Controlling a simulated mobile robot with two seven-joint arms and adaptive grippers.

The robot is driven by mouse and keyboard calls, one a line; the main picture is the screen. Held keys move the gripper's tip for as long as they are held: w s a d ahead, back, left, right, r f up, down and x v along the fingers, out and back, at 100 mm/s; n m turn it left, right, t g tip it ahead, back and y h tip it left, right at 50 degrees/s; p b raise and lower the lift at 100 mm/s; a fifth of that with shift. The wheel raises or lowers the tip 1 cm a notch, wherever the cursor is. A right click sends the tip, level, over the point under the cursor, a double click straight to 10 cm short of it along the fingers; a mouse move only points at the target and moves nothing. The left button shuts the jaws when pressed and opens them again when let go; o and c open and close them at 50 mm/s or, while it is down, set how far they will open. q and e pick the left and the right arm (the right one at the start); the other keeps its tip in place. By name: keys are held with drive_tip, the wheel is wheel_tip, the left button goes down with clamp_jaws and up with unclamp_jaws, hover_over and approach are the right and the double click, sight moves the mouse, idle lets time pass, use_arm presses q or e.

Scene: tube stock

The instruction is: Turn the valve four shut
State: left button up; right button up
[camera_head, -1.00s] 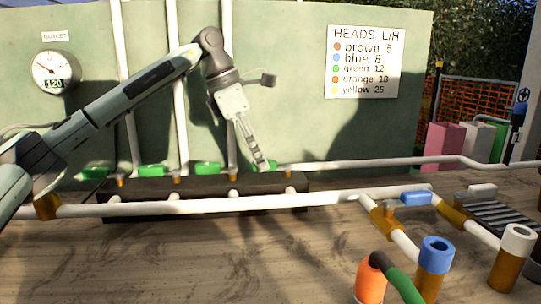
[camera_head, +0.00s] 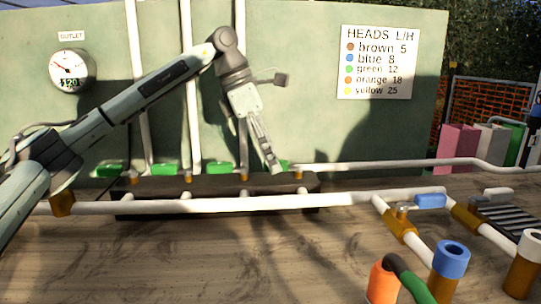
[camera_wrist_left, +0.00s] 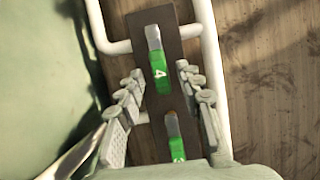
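The valve handle marked 4 (camera_wrist_left: 160,72) is green with a pale grey end and lies lengthwise along the dark manifold block. In the head view the rightmost green handle (camera_head: 284,164) is mostly hidden behind my left gripper (camera_head: 275,169). In the left wrist view the left gripper (camera_wrist_left: 163,88) is open, with one finger on each side of the block. The number 4 handle shows between and beyond the fingertips, and I see no contact. Another green handle (camera_wrist_left: 175,138) lies nearer the palm. My right gripper is not in view.
The dark block (camera_head: 215,185) carries several green handles along the wall. A white pipe (camera_head: 250,203) runs in front of it. A dial gauge (camera_head: 71,70) labelled OUTLET and a heads sign (camera_head: 377,62) hang on the wall. A blue-handled valve (camera_head: 430,201) and capped tubes stand right.

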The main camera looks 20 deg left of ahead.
use_arm(q)
drive_tip(key=v, duration=1.2)
